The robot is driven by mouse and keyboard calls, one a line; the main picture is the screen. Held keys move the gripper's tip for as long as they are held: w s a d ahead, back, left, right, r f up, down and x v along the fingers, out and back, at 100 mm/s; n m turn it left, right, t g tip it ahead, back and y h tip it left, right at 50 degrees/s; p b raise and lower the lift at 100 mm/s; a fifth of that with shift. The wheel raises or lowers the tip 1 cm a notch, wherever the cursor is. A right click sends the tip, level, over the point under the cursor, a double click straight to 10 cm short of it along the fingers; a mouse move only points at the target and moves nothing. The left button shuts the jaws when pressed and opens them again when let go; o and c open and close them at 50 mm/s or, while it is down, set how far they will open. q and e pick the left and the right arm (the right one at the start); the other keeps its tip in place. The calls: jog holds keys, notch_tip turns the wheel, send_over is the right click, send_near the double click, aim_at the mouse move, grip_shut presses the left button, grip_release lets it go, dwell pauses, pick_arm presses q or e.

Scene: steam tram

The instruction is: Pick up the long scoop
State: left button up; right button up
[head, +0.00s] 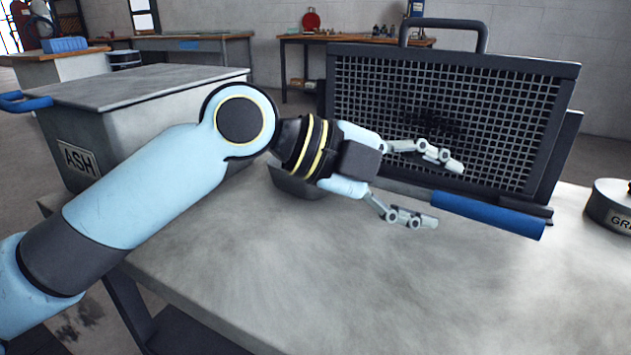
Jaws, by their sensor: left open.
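The long scoop lies across the grey table, with its blue handle (490,214) to the right and a dark shaft running left from it. A dark pan-like part (298,186) shows under my left wrist and seems to be the scoop's pan; my gripper hides much of the part between. My left gripper (448,195) is open and empty, its fingers pointing right. My right gripper is not in view.
A framed mesh screen (450,110) with a top handle stands upright just behind the scoop. A round lidded tin (610,205) is at the right edge. A bin marked ASH (78,160) stands left of the table (400,290). The table's front is clear.

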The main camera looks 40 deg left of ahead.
aim_at(452, 201)
pick_arm(q)
jog(key=shift+a+b+x, duration=0.2)
jog(key=shift+b+x, duration=0.25)
jog(key=shift+x, duration=2.55)
jog(key=shift+w+f, duration=0.1)
jog(key=shift+f, duration=0.1)
grip_shut()
